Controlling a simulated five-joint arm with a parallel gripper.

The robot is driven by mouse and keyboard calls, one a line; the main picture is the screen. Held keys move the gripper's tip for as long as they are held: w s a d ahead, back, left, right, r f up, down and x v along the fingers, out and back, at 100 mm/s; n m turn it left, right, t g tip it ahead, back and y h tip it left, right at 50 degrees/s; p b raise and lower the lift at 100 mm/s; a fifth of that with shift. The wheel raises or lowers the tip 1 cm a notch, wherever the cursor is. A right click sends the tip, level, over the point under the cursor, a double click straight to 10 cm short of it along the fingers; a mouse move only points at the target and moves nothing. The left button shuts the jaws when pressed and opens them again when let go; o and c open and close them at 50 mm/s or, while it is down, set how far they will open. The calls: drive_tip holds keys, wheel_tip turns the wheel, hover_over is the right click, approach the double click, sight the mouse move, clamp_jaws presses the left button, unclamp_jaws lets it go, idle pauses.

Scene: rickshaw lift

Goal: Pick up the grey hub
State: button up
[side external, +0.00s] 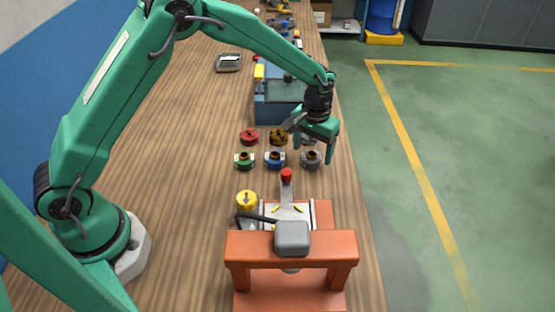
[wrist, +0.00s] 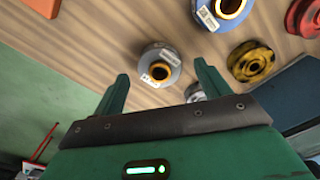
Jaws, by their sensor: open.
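The grey hub (side external: 311,160) stands on the wooden bench at the right end of a row with a blue hub (side external: 275,160) and a green hub (side external: 244,160). It has a brass-coloured centre. In the wrist view the grey hub (wrist: 151,58) shows a white label and appears between the fingers. My gripper (side external: 314,149) is open and empty, above and slightly behind the grey hub. In the wrist view my gripper (wrist: 161,71) has a finger on each side of it, with no contact visible.
A red part (side external: 249,136), a yellow-brown part (side external: 278,136) and a silver part (wrist: 193,91) form a row behind. A blue box (side external: 267,112) stands farther back. An orange press frame (side external: 290,246) stands in front. The bench's right edge is close by.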

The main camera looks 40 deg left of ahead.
drive_tip(key=shift+f, duration=1.05)
drive_tip(key=shift+c, duration=0.3)
drive_tip(key=c, duration=1.2)
drive_tip(key=shift+r, duration=0.25)
